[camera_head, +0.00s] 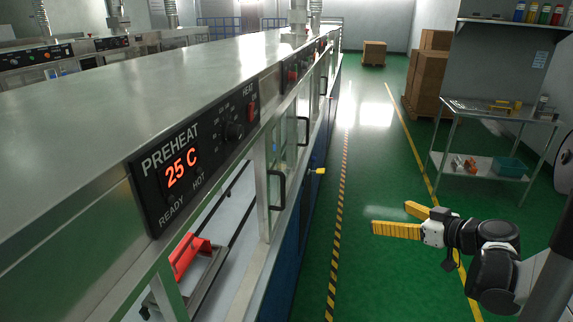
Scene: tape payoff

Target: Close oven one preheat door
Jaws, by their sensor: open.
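The preheat control panel (190,173) on oven one reads 25 C in red. Below it the oven front is open, and a red part (187,254) on a metal carriage shows inside. A metal-framed glass door (265,200) with a black handle (277,190) stands just right of this opening; whether it slides or hinges I cannot tell. My gripper (390,217) has two yellow fingers spread apart and empty. It is over the green aisle, right of the door and apart from it, pointing left towards the oven.
A small yellow-ended knob (317,171) sticks out from the oven front into the aisle. A second black door handle (304,131) is farther along. A steel table (485,118) and stacked cartons (430,80) stand at right. The green floor (375,150) between is clear.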

